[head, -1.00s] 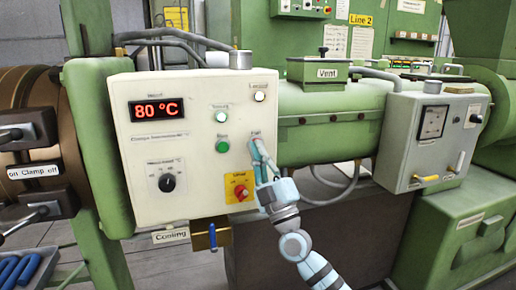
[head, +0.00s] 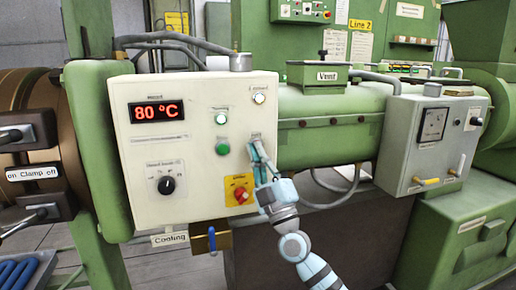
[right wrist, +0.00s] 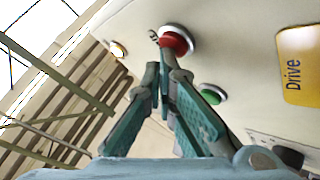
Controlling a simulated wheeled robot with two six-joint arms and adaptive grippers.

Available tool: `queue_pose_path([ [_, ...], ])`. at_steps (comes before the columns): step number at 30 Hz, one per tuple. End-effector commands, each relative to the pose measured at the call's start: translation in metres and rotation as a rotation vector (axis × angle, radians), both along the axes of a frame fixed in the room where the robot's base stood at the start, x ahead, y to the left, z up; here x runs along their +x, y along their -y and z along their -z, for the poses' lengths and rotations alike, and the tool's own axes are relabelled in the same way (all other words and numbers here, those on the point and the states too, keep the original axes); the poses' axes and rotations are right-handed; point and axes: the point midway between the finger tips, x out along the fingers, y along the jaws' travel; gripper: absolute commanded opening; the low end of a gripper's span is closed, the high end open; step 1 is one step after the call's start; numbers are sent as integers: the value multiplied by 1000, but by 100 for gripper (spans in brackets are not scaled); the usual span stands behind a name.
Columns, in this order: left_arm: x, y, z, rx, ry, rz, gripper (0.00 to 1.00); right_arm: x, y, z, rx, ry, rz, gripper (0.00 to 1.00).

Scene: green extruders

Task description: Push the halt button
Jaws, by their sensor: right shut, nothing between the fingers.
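The halt button is a round red button with a pale collar, seen in the right wrist view (right wrist: 176,40) on the cream control panel (head: 205,180). In the head view my fingers hide it. My right gripper (head: 256,147) is shut and empty, its tips at the panel's right side. In the right wrist view the right gripper's fingertips (right wrist: 163,66) are right at the lower edge of the red button. I cannot tell whether they press it or only lie close. My left gripper is not in view.
Near the halt button are a green button (head: 222,149), a lit lamp (head: 259,98) and a red switch on a yellow plate (head: 240,191). A dark knob (head: 166,185) sits lower left.

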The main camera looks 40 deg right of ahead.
Motion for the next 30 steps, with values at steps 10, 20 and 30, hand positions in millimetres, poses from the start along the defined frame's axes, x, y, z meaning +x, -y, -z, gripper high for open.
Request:
queue_pose_path([
  [10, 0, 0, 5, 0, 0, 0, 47, 3, 1, 0, 1, 0, -1, 0],
  [20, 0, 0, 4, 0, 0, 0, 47, 2, 1, 0, 0, -1, -1, 0],
  [30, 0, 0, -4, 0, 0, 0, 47, -12, -4, 0, 1, 0, -1, 0],
])
